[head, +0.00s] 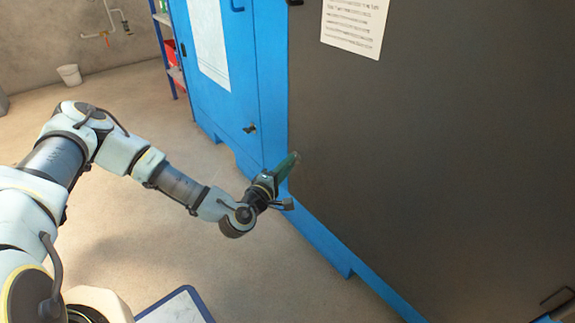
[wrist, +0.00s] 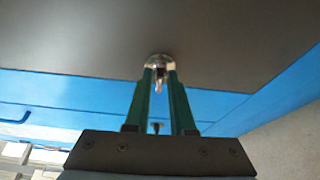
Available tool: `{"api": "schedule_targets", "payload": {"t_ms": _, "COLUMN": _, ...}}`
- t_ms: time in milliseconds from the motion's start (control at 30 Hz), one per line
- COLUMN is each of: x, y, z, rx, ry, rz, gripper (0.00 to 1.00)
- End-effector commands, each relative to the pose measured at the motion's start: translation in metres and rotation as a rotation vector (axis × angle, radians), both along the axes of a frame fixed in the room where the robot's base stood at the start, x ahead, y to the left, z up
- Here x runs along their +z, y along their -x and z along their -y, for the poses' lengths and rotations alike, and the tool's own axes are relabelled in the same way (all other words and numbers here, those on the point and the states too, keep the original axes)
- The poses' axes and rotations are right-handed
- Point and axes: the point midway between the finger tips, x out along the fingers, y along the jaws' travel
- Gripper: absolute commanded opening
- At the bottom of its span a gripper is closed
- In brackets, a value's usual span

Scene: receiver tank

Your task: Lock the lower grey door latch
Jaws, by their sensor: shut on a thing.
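The grey door (head: 430,150) is a large dark panel filling the right of the head view; it also fills the top of the wrist view (wrist: 70,35). The lower latch (wrist: 158,61) is a small shiny metal knob with a tab on this door, in the middle of the wrist view. My gripper (head: 292,162) is at the door's lower left edge. In the wrist view, my gripper's (wrist: 159,76) two green fingers are shut on the latch. The fingers hide the latch in the head view, and its exact turn is hard to tell.
A blue cabinet door (head: 225,75) with a small latch (head: 250,128) stands to the left. A dark handle (head: 560,297) is at lower right. A shelf (head: 165,45) and a white bucket (head: 69,74) are at the back. The floor (head: 130,200) at left is mostly clear.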

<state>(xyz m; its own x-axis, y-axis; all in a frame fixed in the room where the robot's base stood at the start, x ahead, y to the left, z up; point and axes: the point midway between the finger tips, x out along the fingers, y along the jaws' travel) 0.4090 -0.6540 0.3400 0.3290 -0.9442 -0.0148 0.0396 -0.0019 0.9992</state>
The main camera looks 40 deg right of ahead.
Motion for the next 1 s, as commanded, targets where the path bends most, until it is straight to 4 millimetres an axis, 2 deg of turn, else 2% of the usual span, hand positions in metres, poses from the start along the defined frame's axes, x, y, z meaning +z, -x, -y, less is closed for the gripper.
{"api": "schedule_targets", "payload": {"t_ms": 667, "x": -0.0015, "y": 0.0011, "z": -0.0002, "rx": -0.003, "ry": 0.001, "rz": 0.054, "gripper": 0.00}}
{"api": "schedule_targets", "payload": {"t_ms": 700, "x": -0.0015, "y": 0.0011, "z": -0.0002, "rx": -0.003, "ry": 0.001, "rz": 0.054, "gripper": 0.27}}
{"api": "schedule_targets", "payload": {"t_ms": 833, "x": -0.0013, "y": 0.0007, "z": -0.0002, "rx": -0.002, "ry": 0.002, "rz": 0.055, "gripper": 0.41}}
{"api": "schedule_targets", "payload": {"t_ms": 1000, "x": -0.0010, "y": 0.0003, "z": -0.0001, "rx": -0.001, "ry": 0.002, "rz": 0.055, "gripper": 0.41}}
